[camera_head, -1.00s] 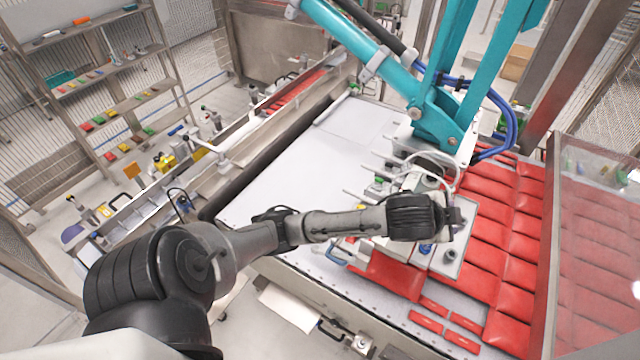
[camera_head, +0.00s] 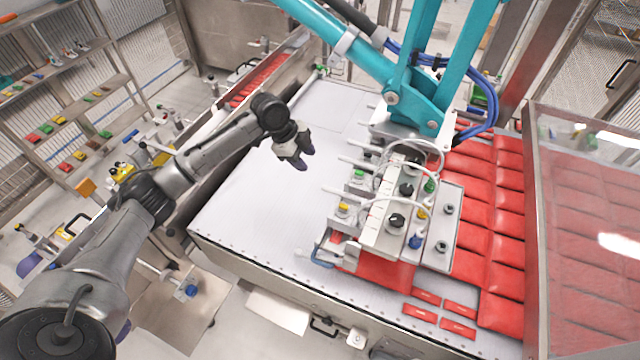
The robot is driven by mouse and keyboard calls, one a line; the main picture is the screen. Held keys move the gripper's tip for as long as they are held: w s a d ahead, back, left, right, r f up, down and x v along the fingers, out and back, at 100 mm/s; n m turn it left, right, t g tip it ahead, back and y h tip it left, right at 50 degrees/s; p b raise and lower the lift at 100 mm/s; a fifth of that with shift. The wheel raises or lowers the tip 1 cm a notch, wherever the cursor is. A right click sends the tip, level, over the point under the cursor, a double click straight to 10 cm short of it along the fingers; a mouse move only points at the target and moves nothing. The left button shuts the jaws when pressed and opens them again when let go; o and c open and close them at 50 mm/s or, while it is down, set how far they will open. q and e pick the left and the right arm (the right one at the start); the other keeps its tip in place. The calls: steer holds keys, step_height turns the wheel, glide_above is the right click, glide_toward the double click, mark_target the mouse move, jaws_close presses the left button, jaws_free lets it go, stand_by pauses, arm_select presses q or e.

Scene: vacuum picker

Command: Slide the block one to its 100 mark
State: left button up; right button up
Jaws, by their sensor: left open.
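The vacuum picker head (camera_head: 434,205) hangs under a teal arm, low over red pouches. It carries several light blocks with knobs and pale rods that stick out to the left. A block with a yellow knob (camera_head: 342,209) is at its near left; one with a green knob (camera_head: 359,176) is farther back. I cannot tell which is block one, and no scale numbers or 100 mark are readable. My left gripper (camera_head: 302,156) is open and empty above the white table, left of the picker head and apart from it. My right gripper is not in view.
The white table (camera_head: 262,195) is bare left of the picker head. Red pouches (camera_head: 494,245) cover its right side, beside a clear guard panel (camera_head: 590,200). The teal arm (camera_head: 345,45) with blue hoses crosses the top. A metal conveyor lies behind my left arm.

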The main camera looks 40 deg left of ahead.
mark_target(327, 187)
arm_select(q)
steer(key=p+x, duration=0.3)
steer(key=x, duration=1)
steer(key=shift+w+d+f, duration=0.1)
steer(key=shift+w+f, duration=0.1)
steer(key=shift+f, duration=0.15)
jaws_close()
